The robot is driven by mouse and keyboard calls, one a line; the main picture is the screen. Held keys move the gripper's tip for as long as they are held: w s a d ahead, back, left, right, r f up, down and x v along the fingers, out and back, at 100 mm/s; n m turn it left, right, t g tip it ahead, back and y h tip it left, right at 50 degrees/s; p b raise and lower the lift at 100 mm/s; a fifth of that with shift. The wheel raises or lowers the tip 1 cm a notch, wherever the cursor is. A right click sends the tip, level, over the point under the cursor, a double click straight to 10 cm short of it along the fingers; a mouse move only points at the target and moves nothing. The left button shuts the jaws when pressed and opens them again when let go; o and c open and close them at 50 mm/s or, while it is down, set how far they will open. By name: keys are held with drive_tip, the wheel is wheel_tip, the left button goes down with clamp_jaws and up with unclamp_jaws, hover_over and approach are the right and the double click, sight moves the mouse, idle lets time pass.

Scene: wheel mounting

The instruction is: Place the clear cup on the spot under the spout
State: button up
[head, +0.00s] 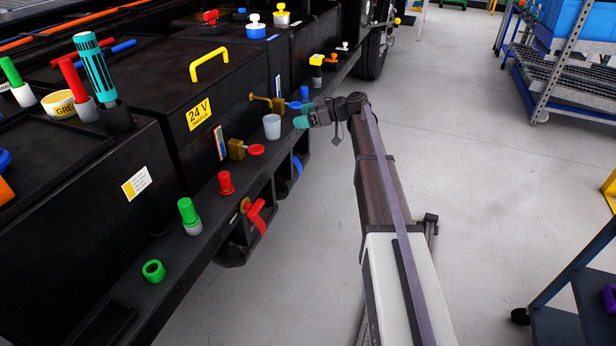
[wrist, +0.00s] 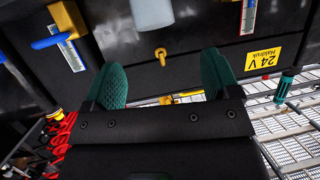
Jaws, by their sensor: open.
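The clear cup (head: 271,127) looks pale and whitish and stands upright on the black ledge, between two brass taps. One tap (head: 236,149) has a red handle and is nearer; the other (head: 278,105) has a blue handle and is farther. The cup is also at the top edge of the wrist view (wrist: 152,12), partly cut off. My gripper (head: 300,122) is just right of the cup, apart from it. In the wrist view its teal fingers (wrist: 165,76) are spread with nothing between them. I cannot make out a marked spot under either spout.
A level gauge (head: 220,142) is beside the red-handled tap. A red knob (head: 225,183), a green knob (head: 189,215) and a green ring (head: 154,271) are on the nearer ledge. A brass eyebolt (wrist: 160,56) shows in the wrist view. The floor (head: 465,180) right of my arm is clear.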

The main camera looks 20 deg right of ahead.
drive_tip(key=s+a+f+m+g+h, duration=0.1)
drive_tip(key=s+a+f+g, duration=0.1)
drive_tip(key=s+a+f, duration=0.3)
drive_tip(key=s+a+m+g+h, duration=0.1)
drive_tip(key=s+a+m+h, duration=0.15)
drive_tip(key=s, duration=0.45)
drive_tip(key=s+a+f+m+g+h, duration=0.1)
drive_tip(key=s+f+m+h, duration=0.15)
drive_tip(key=s, duration=0.65)
drive_tip(key=s+f+m+g+h, duration=0.2)
drive_tip(key=s+m+h, duration=0.1)
drive_tip(key=s, duration=0.6)
drive_tip(key=s+a+f+m+g+h, duration=0.1)
drive_tip(key=s+f+m+h, duration=0.15)
drive_tip(key=s, duration=0.75)
wheel_tip(320, 180, up, 25)
drive_tip(key=w+p, duration=0.1)
drive_tip(key=p, duration=2.3)
drive_tip(key=shift+f+h, duration=0.15)
drive_tip(key=shift+h, duration=0.2)
